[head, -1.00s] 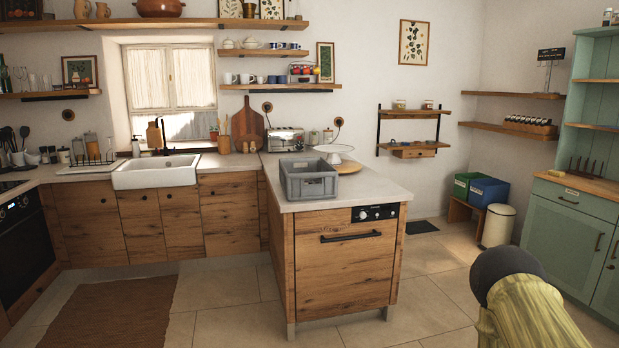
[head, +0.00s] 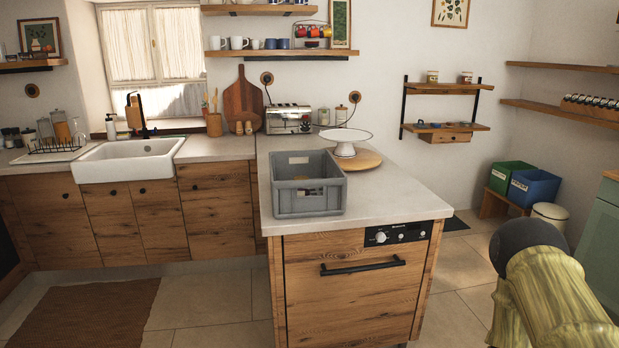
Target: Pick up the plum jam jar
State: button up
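Two small jars stand on the top board of the small wall shelf (head: 449,86): a left jar (head: 432,76) and a right, reddish jar (head: 466,77). Their labels are too small to read, so I cannot tell whether either is the plum jam jar. A row of small dark jars (head: 594,102) stands on the long wall shelf at the right, also unreadable. Part of my arm shows at the lower right, far in front of the shelves. My gripper is not in view.
A counter (head: 385,200) juts toward me. Green (head: 511,177) and blue (head: 533,188) bins stand below the wall shelf. Floor (head: 459,305) shows right of the counter.

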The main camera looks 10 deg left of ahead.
aim_at(303, 192)
jog(key=i, duration=0.55)
jog(key=z, duration=1.55)
jog(key=i, duration=0.45)
jog(key=u, duration=2.3)
